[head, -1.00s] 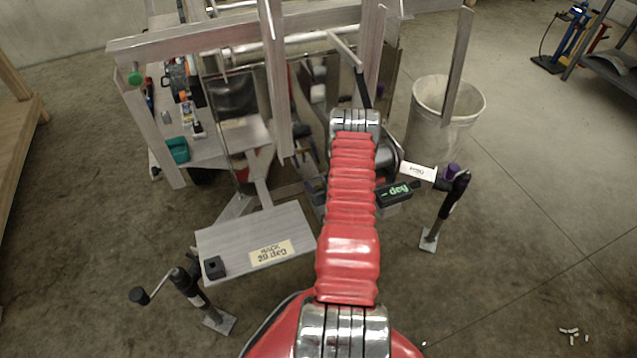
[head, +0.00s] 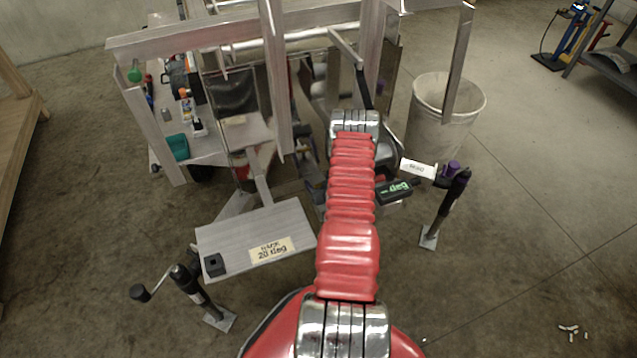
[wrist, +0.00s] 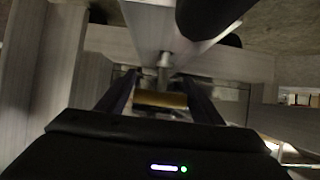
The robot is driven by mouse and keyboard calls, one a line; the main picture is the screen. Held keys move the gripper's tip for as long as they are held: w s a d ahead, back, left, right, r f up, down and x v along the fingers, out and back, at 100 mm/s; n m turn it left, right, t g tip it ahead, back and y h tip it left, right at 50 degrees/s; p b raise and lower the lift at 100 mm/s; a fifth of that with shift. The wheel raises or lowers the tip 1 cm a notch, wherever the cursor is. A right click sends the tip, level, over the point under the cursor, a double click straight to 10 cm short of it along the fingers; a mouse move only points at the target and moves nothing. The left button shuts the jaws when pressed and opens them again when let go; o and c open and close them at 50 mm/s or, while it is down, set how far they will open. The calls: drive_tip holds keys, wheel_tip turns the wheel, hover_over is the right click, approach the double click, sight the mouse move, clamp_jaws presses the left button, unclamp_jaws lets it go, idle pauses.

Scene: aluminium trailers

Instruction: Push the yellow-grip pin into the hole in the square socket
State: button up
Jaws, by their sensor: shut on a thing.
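The square socket (head: 214,264) is a small black block with a hole. It sits at the near left corner of a tilted grey plate (head: 228,241) in the head view. In the wrist view my gripper (wrist: 160,101) is shut on the yellow grip (wrist: 160,99) of the pin. The pin's metal shaft (wrist: 163,72) points away from the gripper, towards a grey beam. The socket cannot be made out in the wrist view. In the head view my red arm hides the gripper and the pin.
A crank jack (head: 188,283) stands left of the plate, and another (head: 446,207) stands at the right. Trailer beams (head: 277,75) rise behind. A white bin (head: 444,112) is at the back right. Open floor lies at the right front.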

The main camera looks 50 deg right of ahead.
drive_tip(key=shift+r, duration=0.4)
drive_tip(key=shift+r, duration=0.1)
drive_tip(key=shift+r, duration=0.5)
drive_tip(key=shift+r, duration=0.2)
drive_tip(key=shift+r, duration=0.5)
drive_tip(key=shift+r, duration=0.2)
drive_tip(key=shift+r, duration=0.5)
drive_tip(key=shift+r, duration=0.3)
drive_tip(key=shift+f, duration=2.75)
idle(1.1)
